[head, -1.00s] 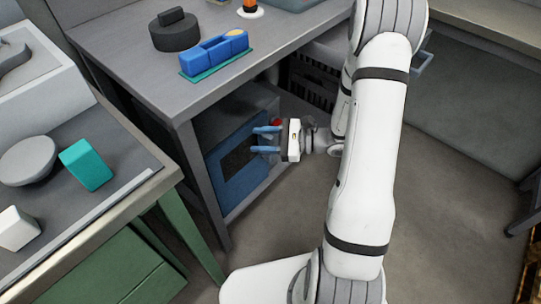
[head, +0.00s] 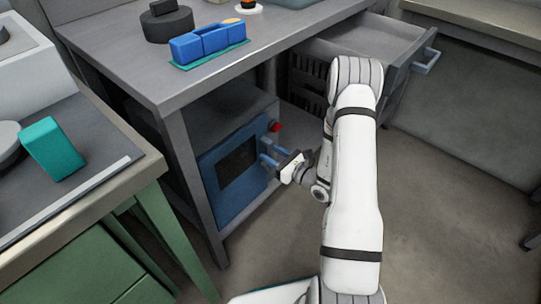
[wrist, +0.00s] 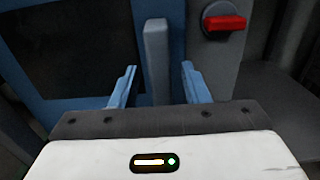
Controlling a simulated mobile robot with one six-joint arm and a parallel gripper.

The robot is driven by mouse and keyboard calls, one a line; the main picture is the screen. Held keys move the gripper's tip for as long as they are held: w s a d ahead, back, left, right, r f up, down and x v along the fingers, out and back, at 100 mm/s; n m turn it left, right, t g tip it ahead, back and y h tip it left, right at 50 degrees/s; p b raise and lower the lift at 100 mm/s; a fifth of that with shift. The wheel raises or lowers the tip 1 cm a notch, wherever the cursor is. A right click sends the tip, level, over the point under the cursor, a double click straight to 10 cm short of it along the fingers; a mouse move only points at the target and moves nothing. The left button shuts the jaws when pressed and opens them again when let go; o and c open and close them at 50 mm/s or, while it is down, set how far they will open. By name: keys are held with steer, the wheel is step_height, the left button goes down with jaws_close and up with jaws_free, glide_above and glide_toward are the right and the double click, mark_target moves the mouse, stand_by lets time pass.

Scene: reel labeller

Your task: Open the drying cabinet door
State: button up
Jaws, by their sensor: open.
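The drying cabinet (head: 232,105) stands under the grey workbench. Its blue door (head: 212,188) with a dark window looks closed. In the wrist view, the door (wrist: 62,98) fills the left side, and its upright grey-blue handle (wrist: 156,45) stands in the middle. My gripper (head: 266,152) is at the door's right edge, pointing at the cabinet. Its two blue fingers are open, one on each side of the handle in the wrist view, with gaps visible. The handle's lower end is hidden behind my gripper body.
A red switch (wrist: 225,22) sits right of the handle. A workbench leg (head: 204,190) stands left of the door. An open drawer (head: 385,45) juts out at upper right. A green-framed bench (head: 150,205) is at left. Floor in front is clear.

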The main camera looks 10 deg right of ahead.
steer(key=shift+w+a, duration=0.3)
steer(key=shift+w, duration=0.1)
steer(key=shift+c, duration=0.2)
jaws_close()
steer(key=shift+a, duration=0.1)
